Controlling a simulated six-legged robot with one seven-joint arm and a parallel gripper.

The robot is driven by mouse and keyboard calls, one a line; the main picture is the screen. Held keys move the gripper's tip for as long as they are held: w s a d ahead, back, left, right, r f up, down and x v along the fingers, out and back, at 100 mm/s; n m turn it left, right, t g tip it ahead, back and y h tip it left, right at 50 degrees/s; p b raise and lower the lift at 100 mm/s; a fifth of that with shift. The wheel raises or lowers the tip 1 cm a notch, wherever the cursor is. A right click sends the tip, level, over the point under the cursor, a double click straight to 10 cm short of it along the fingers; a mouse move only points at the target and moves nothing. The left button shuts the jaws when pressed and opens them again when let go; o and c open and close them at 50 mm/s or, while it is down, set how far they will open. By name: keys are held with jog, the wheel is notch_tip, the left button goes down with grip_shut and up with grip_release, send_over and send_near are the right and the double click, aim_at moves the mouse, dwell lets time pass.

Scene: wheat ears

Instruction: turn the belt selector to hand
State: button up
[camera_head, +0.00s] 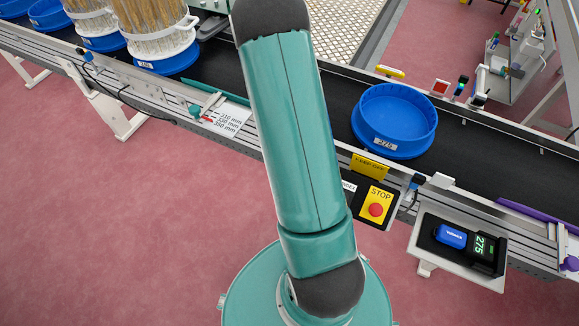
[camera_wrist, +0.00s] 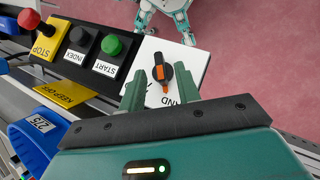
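The belt selector (camera_wrist: 162,73) is a black knob with orange marks on a white plate (camera_wrist: 195,54), in the wrist view. Its bar stands nearly upright in the picture. Dark lettering ending in "ND" shows on the plate below right of the knob; the rest of the lettering is hidden by my gripper. My gripper (camera_wrist: 160,79) has two teal fingers set wide apart, one on each side of the knob. They do not appear to touch it. In the head view my arm covers the selector and my gripper is out of sight.
Left of the selector are a green START button (camera_wrist: 112,46), a black INDEX button (camera_wrist: 80,36) and a red STOP button (camera_wrist: 29,19). A blue tub (camera_head: 395,118) marked 275 stands on the black belt (camera_head: 480,150). A scale (camera_head: 465,240) reads 275.

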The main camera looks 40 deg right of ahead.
jog(key=a+v, duration=0.1)
jog(key=v, duration=0.9)
jog(key=shift+d+r, duration=0.25)
jog(key=shift+d, duration=0.3)
jog(key=shift+w, duration=0.1)
jog(key=a+r+n+t+h, duration=0.1)
jog(key=a+r+n+t, duration=0.35)
jog(key=a+r, duration=0.95)
jog(key=s+a+r+n+t, duration=0.4)
jog(key=s+a+r+t, duration=0.2)
jog(key=s+a+r, duration=0.3)
jog(key=shift+s+a+r+n, duration=0.35)
jog(key=shift+s+a+r, duration=0.05)
jog(key=shift+s+r, duration=0.6)
jog(key=shift+s+t, duration=0.1)
jog(key=shift+t, duration=0.15)
